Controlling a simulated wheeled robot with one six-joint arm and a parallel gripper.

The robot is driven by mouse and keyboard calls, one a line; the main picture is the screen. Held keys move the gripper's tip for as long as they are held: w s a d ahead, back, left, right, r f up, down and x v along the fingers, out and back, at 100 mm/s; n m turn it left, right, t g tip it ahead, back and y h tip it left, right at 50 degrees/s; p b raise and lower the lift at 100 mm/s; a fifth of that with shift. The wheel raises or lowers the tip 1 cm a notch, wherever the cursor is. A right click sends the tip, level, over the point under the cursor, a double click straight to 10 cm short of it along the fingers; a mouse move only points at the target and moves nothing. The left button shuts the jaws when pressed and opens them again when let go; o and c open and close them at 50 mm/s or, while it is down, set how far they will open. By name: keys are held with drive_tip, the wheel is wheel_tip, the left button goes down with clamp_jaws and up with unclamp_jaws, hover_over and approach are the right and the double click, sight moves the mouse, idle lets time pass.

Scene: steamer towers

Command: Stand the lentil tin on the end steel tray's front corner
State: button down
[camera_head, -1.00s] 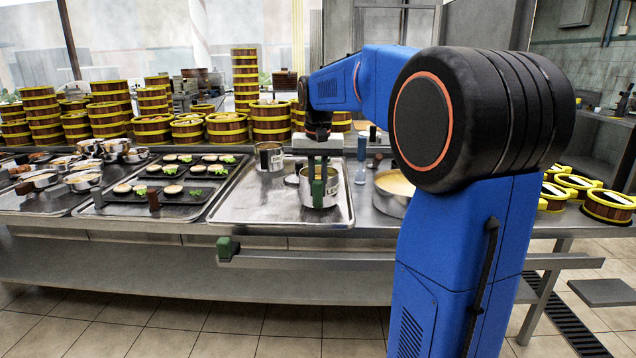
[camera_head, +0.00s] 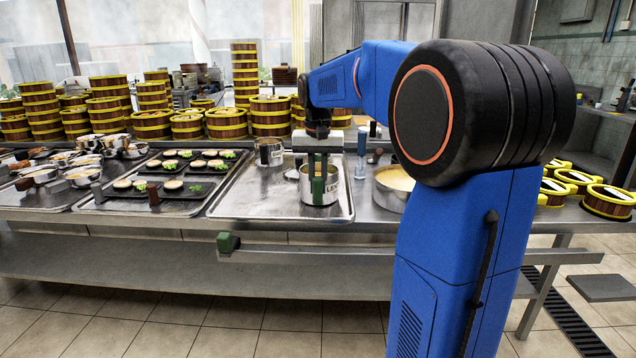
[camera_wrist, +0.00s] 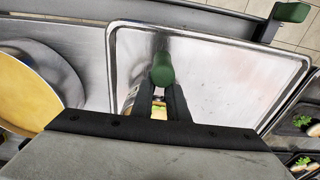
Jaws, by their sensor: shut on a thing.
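The steel tray at the right end of the row (camera_head: 250,205) lies on the counter, and its rim (camera_wrist: 215,35) frames the wrist view. A round silver tin with yellowish contents (camera_head: 331,190), apparently the lentil tin, is on or just above the tray's right part, near its front right corner. It looks upright. In the wrist view, my gripper (camera_wrist: 162,88) hides most of the tin. Whether its base touches the tray is unclear.
A silver pot (camera_head: 268,152) stands at the tray's back. A wide pan with yellow contents (camera_head: 395,182) is close on the right, with a blue-grey bottle (camera_head: 361,155) behind. Dark food trays (camera_head: 165,190) lie left. The tray's front left is bare.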

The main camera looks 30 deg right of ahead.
drive_tip(key=shift+f, duration=0.15)
drive_tip(key=c, duration=1.6)
unclamp_jaws()
drive_tip(key=shift+c, duration=0.2)
wheel_tip(320, 180, up, 17)
drive_tip(key=s, duration=0.1)
drive_tip(key=shift+a, duration=0.4)
drive_tip(key=shift+s, duration=0.1)
